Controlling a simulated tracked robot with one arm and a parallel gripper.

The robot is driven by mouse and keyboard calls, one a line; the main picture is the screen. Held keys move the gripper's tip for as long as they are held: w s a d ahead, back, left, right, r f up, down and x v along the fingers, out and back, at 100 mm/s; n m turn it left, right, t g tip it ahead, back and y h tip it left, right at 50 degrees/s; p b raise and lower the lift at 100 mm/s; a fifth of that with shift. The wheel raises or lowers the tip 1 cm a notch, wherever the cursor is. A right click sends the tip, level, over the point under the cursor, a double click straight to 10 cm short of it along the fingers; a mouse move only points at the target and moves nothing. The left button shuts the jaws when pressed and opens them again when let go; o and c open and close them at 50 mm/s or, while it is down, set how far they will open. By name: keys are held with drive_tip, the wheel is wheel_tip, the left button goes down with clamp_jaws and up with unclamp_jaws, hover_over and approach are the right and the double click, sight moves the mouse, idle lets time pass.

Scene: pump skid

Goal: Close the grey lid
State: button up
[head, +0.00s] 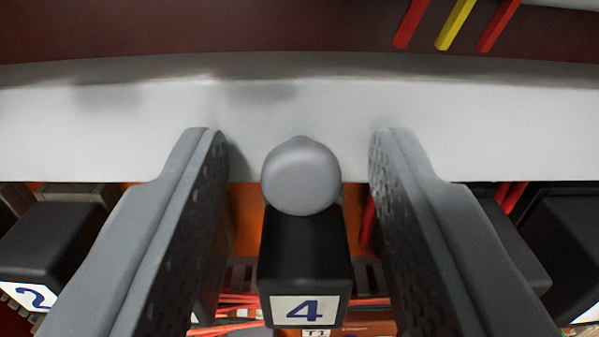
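A wide light grey panel (480,125) runs across the whole head view. It looks like the grey lid or the rim of its box; I cannot tell which, and its hinge is out of view. A rounded grey knob (300,176) shows in front of its lower edge, just above a black block (305,250) labelled 4. I cannot tell what the knob is fixed to. My gripper (299,150) is open. Its two fingers stand left and right of the knob with gaps on both sides, and their tips overlap the panel in the picture. I cannot tell whether they touch it.
A black block labelled 2 (50,240) is at the left, and another dark block (570,235) is at the right. Red wires (240,300) run low behind the fingers. Red and yellow bars (455,25) show at the top right against a dark red surface (200,25).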

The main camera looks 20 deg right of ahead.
clamp_jaws()
drive_tip(key=shift+f+b, duration=0.15)
drive_tip(key=shift+b, duration=0.35)
drive_tip(key=shift+f+b, duration=0.15)
drive_tip(key=shift+b, duration=0.4)
drive_tip(key=shift+d+f+t+b, duration=0.1)
drive_tip(key=shift+t+b, duration=0.2)
drive_tip(key=shift+b, duration=0.7)
drive_tip(key=b, duration=0.3)
drive_tip(key=shift+w+t, duration=0.15)
drive_tip(key=shift+t, duration=0.25)
drive_tip(key=shift+o, duration=1)
unclamp_jaws()
